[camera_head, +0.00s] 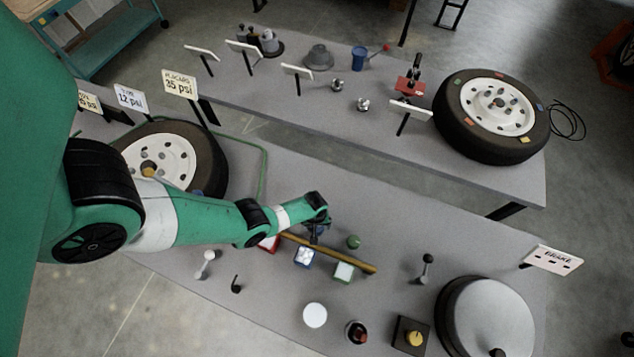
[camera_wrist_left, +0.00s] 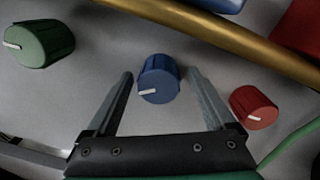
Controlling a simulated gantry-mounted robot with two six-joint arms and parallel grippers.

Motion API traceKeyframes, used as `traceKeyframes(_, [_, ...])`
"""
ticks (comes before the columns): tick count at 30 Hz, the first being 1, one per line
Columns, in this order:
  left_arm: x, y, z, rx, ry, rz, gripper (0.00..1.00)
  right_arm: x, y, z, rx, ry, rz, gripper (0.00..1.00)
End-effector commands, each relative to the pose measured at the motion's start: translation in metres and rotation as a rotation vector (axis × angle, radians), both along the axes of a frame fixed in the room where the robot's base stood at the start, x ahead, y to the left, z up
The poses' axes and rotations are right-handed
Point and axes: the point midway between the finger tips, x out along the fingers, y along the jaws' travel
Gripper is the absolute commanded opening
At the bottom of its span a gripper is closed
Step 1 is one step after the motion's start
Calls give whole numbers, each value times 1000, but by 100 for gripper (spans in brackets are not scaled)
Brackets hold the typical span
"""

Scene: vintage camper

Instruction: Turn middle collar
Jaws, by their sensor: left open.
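The middle collar is a ribbed blue knob (camera_wrist_left: 158,80) with a white pointer mark facing left in the left wrist view. My left gripper (camera_wrist_left: 160,74) is open, with one finger on each side of the blue knob; I cannot tell whether they touch it. A green knob (camera_wrist_left: 38,43) is to the left and a red knob (camera_wrist_left: 254,107) to the right. My right gripper is not in view.
A brass bar (camera_head: 355,263) runs next to the knobs. Along its other side are red (camera_head: 268,245), blue (camera_head: 304,257) and green (camera_head: 344,271) boxes. A lever (camera_head: 426,268), white disc (camera_head: 315,315) and large drum (camera_head: 490,310) stand nearer. A wheel (camera_head: 168,160) is at left.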

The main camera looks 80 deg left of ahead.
Motion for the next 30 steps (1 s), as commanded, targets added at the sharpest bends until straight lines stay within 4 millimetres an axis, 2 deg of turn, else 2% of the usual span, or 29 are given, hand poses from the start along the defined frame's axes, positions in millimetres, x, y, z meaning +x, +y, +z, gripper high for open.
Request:
traceKeyframes(4, [0,0,2,0,0,0,88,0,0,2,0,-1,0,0])
traceKeyframes(5, [0,0,2,0,-1,0,84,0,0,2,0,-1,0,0])
traceKeyframes(18, [0,0,1,1,-1,0,5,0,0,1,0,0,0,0])
traceKeyframes(19, [0,0,1,1,-1,0,2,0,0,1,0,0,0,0])
traceKeyframes(30, [1,0,1,1,-2,-70,2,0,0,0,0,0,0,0])
